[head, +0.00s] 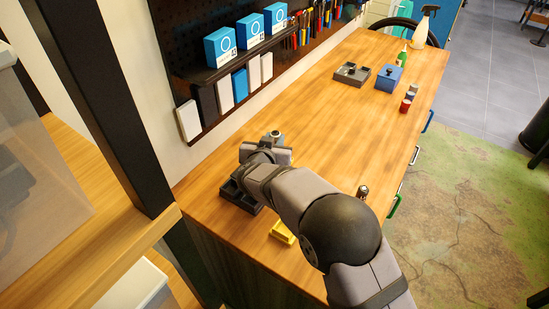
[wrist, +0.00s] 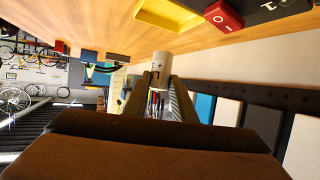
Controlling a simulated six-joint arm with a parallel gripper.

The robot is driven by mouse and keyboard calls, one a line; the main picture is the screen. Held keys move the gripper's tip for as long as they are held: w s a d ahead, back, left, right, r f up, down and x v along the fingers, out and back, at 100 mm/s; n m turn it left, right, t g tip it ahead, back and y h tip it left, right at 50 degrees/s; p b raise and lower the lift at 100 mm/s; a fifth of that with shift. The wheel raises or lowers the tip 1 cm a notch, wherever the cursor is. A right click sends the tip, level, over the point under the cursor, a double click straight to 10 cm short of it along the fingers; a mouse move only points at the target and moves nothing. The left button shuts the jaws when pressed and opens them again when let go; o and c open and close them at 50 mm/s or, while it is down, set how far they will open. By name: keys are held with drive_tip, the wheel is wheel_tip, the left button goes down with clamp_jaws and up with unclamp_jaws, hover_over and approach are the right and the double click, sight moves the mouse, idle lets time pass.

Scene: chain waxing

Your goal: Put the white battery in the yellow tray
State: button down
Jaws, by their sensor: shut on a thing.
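The white battery (wrist: 161,72) stands out between the two fingers of my gripper (wrist: 160,88) in the wrist view. It is white with dark markings, including a plus sign. My gripper is shut on it, and the fingers hide its lower part. The yellow tray (wrist: 168,13) lies on the table at the top of the wrist view, apart from the battery. In the head view the yellow tray (head: 282,232) is near the table's front edge, partly hidden by my arm. My gripper (head: 274,141) is there beyond the tray, above the dark holder; the battery is hard to make out.
A black holder (head: 238,196) sits left of the yellow tray; a red switch (wrist: 222,15) shows beside the tray in the wrist view. A small dark cylinder (head: 363,191) stands right of my arm. A blue box (head: 389,78) and grey tray (head: 352,74) are far back. The mid-table is clear.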

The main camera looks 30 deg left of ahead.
drive_tip(key=shift+f+p, duration=0.55)
drive_tip(key=shift+f, duration=2.95)
drive_tip(key=c, duration=1.5)
unclamp_jaws()
drive_tip(key=shift+f, duration=0.1)
drive_tip(key=shift+s, duration=0.1)
drive_tip(key=b+v, duration=0.3)
drive_tip(key=v, duration=0.9)
drive_tip(key=shift+b, duration=0.3)
